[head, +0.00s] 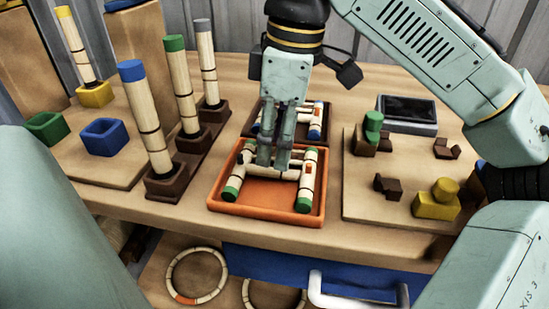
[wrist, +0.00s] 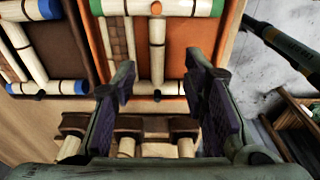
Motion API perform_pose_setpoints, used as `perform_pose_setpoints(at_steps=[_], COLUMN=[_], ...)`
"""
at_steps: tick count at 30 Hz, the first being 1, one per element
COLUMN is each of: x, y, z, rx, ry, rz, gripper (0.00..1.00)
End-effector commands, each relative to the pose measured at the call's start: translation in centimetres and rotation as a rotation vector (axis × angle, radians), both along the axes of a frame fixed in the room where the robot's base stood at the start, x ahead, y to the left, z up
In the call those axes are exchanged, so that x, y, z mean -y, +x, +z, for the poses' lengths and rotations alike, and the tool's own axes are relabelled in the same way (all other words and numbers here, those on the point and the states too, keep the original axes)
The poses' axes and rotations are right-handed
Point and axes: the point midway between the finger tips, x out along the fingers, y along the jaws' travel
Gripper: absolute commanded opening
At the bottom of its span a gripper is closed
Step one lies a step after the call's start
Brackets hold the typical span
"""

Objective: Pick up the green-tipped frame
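The green-tipped frame (head: 308,178) is an H of pale rattan bars with green ends. It lies in the orange tray (head: 264,207) at the front middle of the table. It also shows in the wrist view (wrist: 157,45), with its crossbar running between the two side bars. My gripper (head: 271,160) is over the tray, in front of the crossbar's middle. In the wrist view my gripper's fingers (wrist: 161,72) are wide apart, with nothing held between them. The fingers hide part of the lower side bar. I cannot tell how far the fingertips are above the frame.
A dark tray with a blue-tipped frame (head: 316,120) lies just behind the orange tray. Upright poles with blue (head: 154,130), green and grey tops stand to the left in brown holders. A board (head: 400,205) with a yellow block (head: 436,203) and brown blocks lies right.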

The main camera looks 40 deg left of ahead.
Motion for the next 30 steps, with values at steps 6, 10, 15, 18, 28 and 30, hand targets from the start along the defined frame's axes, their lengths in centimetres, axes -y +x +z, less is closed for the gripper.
perform_pose_setpoints(at_steps=[6, 10, 15, 18, 28, 30], x=[-0.3, -0.5, -0.6, -0.6, -0.6, -0.6], y=[0.1, 0.0, 0.0, -0.1, -0.1, -0.1], z=[-3.1, -4.6, -5.0, -5.0, -5.0, -5.0], rx=[0.001, 0.0, 0.0, -0.001, 0.0, 0.0], ry=[-0.003, -0.001, 0.0, 0.001, 0.0, 0.0], rz=[-0.001, 0.0, -0.001, -0.001, -0.001, 0.0], gripper=[0.4, 0.4, 0.4, 0.4, 0.19, 0.15])
